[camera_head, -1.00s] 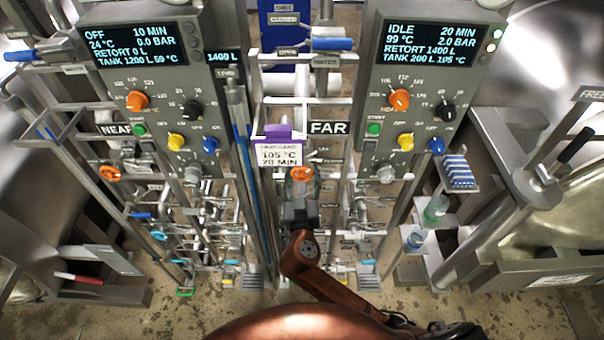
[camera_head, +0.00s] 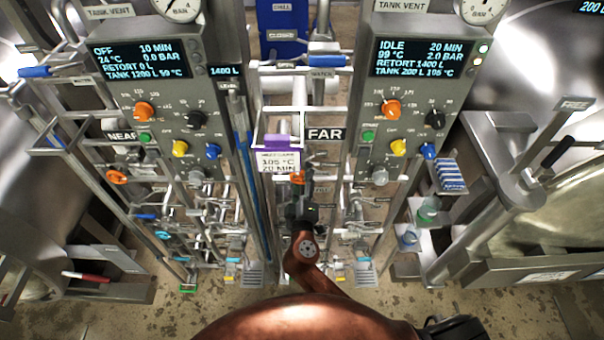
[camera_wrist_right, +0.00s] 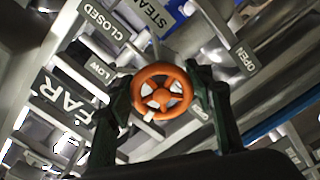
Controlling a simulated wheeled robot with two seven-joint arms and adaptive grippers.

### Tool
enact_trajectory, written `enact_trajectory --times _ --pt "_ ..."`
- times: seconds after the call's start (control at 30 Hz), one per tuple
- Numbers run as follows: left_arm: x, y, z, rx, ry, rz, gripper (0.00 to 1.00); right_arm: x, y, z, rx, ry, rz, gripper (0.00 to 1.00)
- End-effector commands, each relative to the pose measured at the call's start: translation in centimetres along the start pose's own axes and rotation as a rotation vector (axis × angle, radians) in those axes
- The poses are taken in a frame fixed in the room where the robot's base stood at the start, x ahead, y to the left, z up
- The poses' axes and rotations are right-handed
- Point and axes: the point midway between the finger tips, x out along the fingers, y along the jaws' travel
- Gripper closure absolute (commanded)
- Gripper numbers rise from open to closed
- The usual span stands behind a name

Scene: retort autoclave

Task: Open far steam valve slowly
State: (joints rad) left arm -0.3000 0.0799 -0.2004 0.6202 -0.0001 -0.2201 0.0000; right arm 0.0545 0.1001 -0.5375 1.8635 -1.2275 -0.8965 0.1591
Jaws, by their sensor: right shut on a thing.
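The far steam valve's orange handwheel (camera_head: 298,177) sits below the FAR panel, just right of a purple-topped tag reading 105 °C, 20 MIN. In the wrist view, the spoked wheel (camera_wrist_right: 161,91) faces me, with a small white mark at its lower edge. My right gripper (camera_head: 299,190) reaches up to it from below. Its dark fingers (camera_wrist_right: 161,80) stand on either side of the wheel, shut on it. CLOSED, LOW and OPEN labels surround the wheel. The far display (camera_head: 422,58) reads IDLE, 99 °C, 2.0 BAR. My left gripper is not in view.
The near panel (camera_head: 150,70) stands left, with its own orange handwheel (camera_head: 117,177) below. Pipes and rails crowd both sides of my right arm. A blue lever (camera_head: 322,61) sits above the tag.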

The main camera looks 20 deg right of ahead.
Motion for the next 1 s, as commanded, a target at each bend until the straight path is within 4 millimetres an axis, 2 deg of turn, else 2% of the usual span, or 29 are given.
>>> enact_trajectory --times 0.03,1.0 --pt "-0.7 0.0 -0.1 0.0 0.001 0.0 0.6 0.0 0.2 -0.2 -0.046 0.002 -0.001 0.76" --pt "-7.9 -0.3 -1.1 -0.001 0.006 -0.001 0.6 0.0 0.7 -0.6 -0.962 0.005 -0.001 0.76"
